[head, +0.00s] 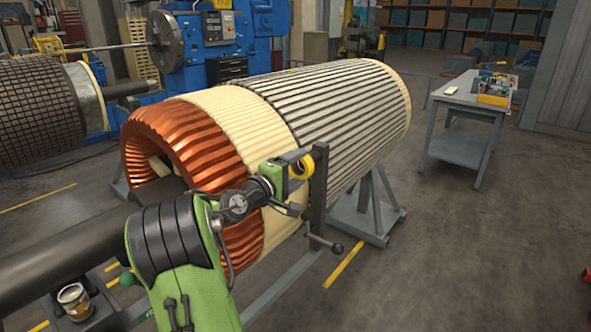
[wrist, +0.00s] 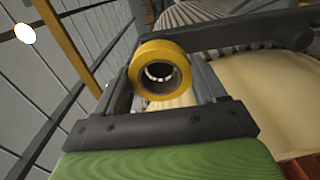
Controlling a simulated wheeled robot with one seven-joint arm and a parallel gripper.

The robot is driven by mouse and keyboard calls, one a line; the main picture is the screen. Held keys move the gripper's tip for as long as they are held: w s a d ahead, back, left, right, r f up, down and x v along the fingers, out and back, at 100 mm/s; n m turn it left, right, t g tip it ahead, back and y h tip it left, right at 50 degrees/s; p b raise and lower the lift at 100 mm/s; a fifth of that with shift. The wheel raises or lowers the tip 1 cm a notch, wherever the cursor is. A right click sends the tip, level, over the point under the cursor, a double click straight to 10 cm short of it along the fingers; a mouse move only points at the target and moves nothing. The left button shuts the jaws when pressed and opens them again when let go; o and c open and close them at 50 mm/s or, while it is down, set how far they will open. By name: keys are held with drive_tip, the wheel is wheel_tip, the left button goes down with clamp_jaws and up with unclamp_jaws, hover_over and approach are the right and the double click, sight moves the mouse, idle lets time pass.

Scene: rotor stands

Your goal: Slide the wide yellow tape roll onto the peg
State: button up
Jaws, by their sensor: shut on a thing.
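The wide yellow tape roll (head: 306,167) is in my gripper (head: 297,170), just left of the top of a dark upright post (head: 318,190). In the wrist view the yellow roll (wrist: 143,61) sits between the two dark fingers of my gripper (wrist: 160,78), with its open core facing the camera. A dark bar (wrist: 255,27), probably the post, runs behind and to the right of the roll. I cannot make out the peg in either view, nor tell whether the roll touches the post.
A large rotor with copper end windings (head: 185,130) and a cream band lies behind my arm on a grey stand (head: 368,222). A crank handle (head: 325,243) sticks out low on the post. A workbench (head: 465,103) stands at the right; the floor between is clear.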

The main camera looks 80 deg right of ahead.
drive_tip(key=shift+s+d, duration=0.1)
drive_tip(key=shift+d, duration=0.1)
drive_tip(key=shift+p+x, duration=0.7)
drive_tip(key=shift+x, duration=0.4)
drive_tip(key=shift+s+d, duration=0.1)
drive_tip(key=shift+d, duration=0.2)
drive_tip(key=shift+p+x, duration=0.6)
drive_tip(key=shift+x, duration=0.3)
drive_tip(key=o, duration=1.1)
drive_tip(key=shift+a, duration=0.1)
